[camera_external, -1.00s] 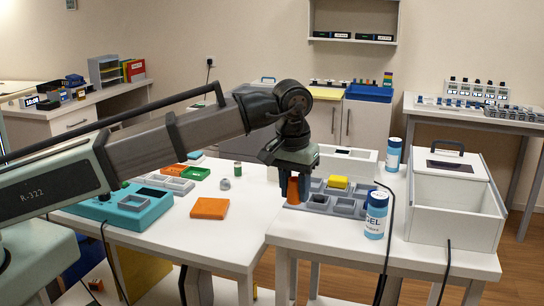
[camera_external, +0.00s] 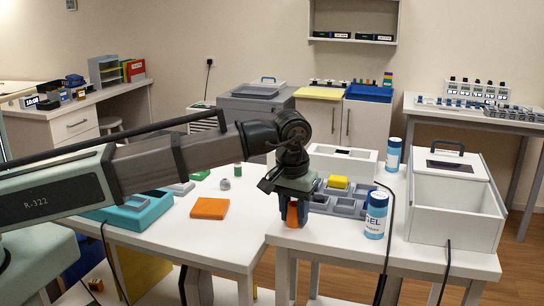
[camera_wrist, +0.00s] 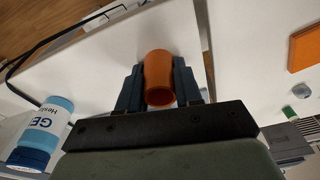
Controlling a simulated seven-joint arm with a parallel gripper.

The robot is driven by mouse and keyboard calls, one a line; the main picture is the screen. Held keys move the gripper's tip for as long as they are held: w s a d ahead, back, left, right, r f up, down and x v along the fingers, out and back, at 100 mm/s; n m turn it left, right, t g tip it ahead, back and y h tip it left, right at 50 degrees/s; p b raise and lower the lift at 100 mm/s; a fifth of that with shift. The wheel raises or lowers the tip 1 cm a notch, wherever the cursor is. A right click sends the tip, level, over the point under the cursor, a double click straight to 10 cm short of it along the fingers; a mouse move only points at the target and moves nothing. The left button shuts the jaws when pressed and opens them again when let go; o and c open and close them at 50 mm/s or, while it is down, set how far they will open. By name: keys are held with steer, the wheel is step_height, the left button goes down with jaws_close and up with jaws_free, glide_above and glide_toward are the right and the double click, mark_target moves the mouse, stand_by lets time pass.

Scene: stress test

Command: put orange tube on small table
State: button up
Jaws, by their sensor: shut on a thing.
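The orange tube (camera_external: 292,214) is between the fingers of my gripper (camera_external: 293,212), which is shut on it. In the wrist view the tube (camera_wrist: 159,80) sits between the dark blue fingers of my gripper (camera_wrist: 158,68), its open end facing the camera. The tube is over the front left corner of the right white table (camera_external: 335,238), close to its left edge. I cannot tell whether its lower end touches the tabletop. Two white tables stand side by side; which one is the small table is not labelled.
A gel bottle (camera_external: 376,215) and a large white box (camera_external: 455,212) stand to the right. An orange plate (camera_external: 209,208) lies on the left table (camera_external: 185,240). The right table's front strip is clear.

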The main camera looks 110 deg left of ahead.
mark_target(292, 207)
steer(key=o, duration=1)
steer(key=shift+r, duration=0.1)
step_height(292, 207, up, 12)
steer(key=d, duration=0.1)
steer(key=shift+d, duration=0.2)
steer(key=shift+s, duration=0.1)
